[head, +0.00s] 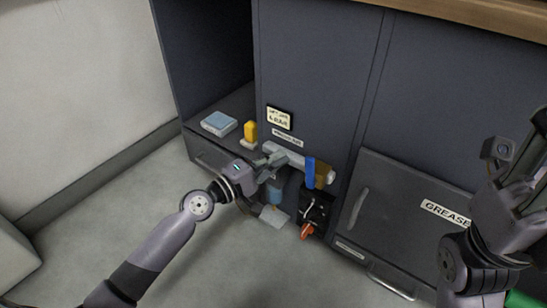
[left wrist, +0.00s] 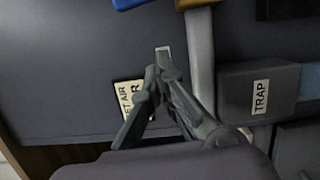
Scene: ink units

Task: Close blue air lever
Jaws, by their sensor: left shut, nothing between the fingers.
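The blue lever (head: 310,172) stands roughly upright in the head view, crosswise to a pale pipe (head: 285,153), beside a brass-coloured valve body (head: 323,174). In the left wrist view, part of the blue lever (left wrist: 130,3) shows at the top edge, with the brass part (left wrist: 198,3) to its right. My left gripper (head: 272,157) is shut and empty by the pipe's left part, left of the lever and apart from it. Its closed fingertips (left wrist: 158,75) show in the wrist view. My right gripper (head: 525,165) is at the right edge, far from the lever, its fingers partly cut off.
A sign (head: 280,118) is on the cabinet above the pipe. A yellow item (head: 250,131) and a blue box (head: 219,123) lie on the left shelf. A red-orange handle (head: 307,231) sits below the lever. A GREASE door (head: 400,222) is to the right.

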